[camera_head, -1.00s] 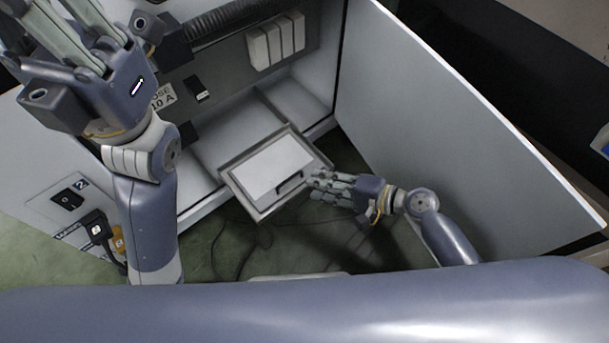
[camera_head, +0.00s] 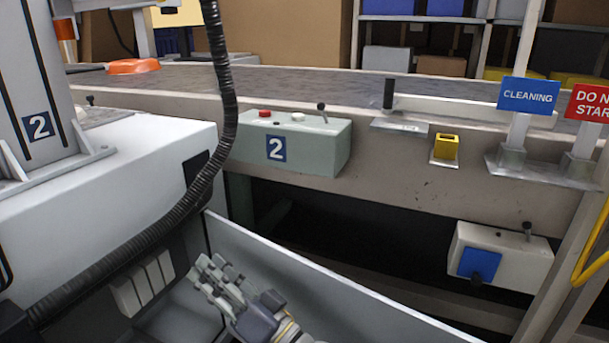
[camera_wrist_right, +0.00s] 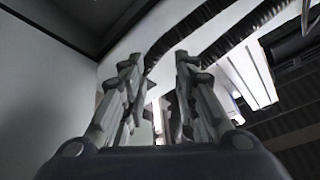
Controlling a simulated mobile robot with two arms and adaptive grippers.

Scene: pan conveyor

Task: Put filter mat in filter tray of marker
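The marker (camera_head: 110,165), a light grey machine with a "2" sign, fills the left of the head view. Its lower cabinet stands open at the bottom left. My right gripper (camera_head: 210,274) is in front of the open cabinet door (camera_head: 300,290). In the right wrist view its fingers (camera_wrist_right: 160,75) stand apart with nothing between them. The filter tray and filter mat do not show in the current views. My left gripper is out of view.
Several white blocks (camera_head: 142,284) are on the cabinet's wall. A black ribbed hose (camera_head: 180,210) runs across the marker's front. Behind the door is the conveyor (camera_head: 300,88) with a control box (camera_head: 290,143) marked "2". A "CLEANING" sign (camera_head: 527,96) stands at right.

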